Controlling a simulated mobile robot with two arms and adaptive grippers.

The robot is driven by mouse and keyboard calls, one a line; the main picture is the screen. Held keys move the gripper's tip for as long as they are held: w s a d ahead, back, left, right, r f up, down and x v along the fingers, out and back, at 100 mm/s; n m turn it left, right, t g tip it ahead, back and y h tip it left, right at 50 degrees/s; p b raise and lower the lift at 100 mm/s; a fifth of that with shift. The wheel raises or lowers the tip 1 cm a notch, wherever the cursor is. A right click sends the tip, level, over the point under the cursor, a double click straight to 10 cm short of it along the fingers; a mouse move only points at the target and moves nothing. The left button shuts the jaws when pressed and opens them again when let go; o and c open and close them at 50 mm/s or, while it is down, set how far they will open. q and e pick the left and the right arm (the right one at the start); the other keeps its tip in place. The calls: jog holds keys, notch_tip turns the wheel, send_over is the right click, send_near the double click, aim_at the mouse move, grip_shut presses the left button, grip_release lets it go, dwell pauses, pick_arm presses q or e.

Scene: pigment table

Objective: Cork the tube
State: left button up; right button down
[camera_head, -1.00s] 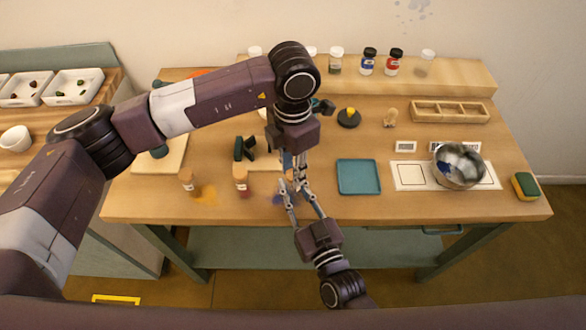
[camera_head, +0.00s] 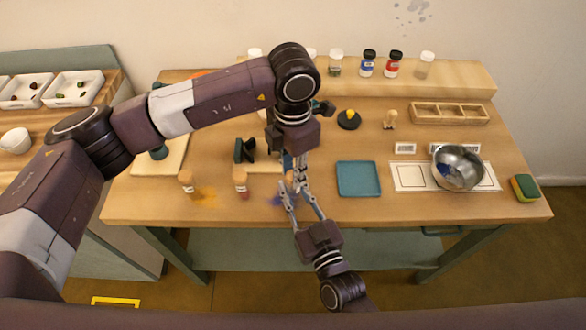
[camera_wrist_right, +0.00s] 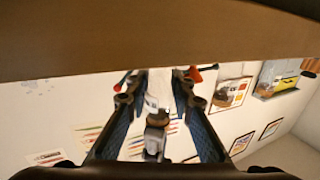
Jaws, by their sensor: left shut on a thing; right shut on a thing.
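My left gripper (camera_head: 300,178) points down over the front middle of the table, close to my right gripper (camera_head: 293,192), which reaches up from the front edge. Their fingers overlap in the head view. A narrow blue patch, seemingly the tube (camera_head: 287,161), shows beside my left gripper. In the right wrist view, a small brown piece, seemingly the cork (camera_wrist_right: 157,119), shows between the fingers of my right gripper (camera_wrist_right: 158,82). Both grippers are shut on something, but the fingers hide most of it. I cannot tell whether cork and tube touch.
Two corked vials (camera_head: 186,182) (camera_head: 240,182) stand at the front left, near orange and blue stains. A teal tray (camera_head: 358,178) lies to the right, then a metal bowl (camera_head: 459,167) and a sponge (camera_head: 525,187). Jars (camera_head: 394,64) line the back shelf (camera_head: 455,78).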

pick_arm(q)
jog(key=shift+f, duration=0.5)
jog(key=shift+o, duration=0.2)
jog(key=shift+s+a+f, duration=0.1)
jog(key=shift+f, duration=0.35)
pick_arm(e)
jog(key=shift+s+a+r, duration=0.1)
jog(key=shift+r, duration=0.05)
pick_arm(q)
jog(key=o, duration=0.8)
jog(key=shift+o, duration=0.3)
jog(key=shift+r, duration=0.15)
notch_tip(320, 180, up, 12)
pick_arm(e)
jog(key=c, duration=1.6)
grip_release()
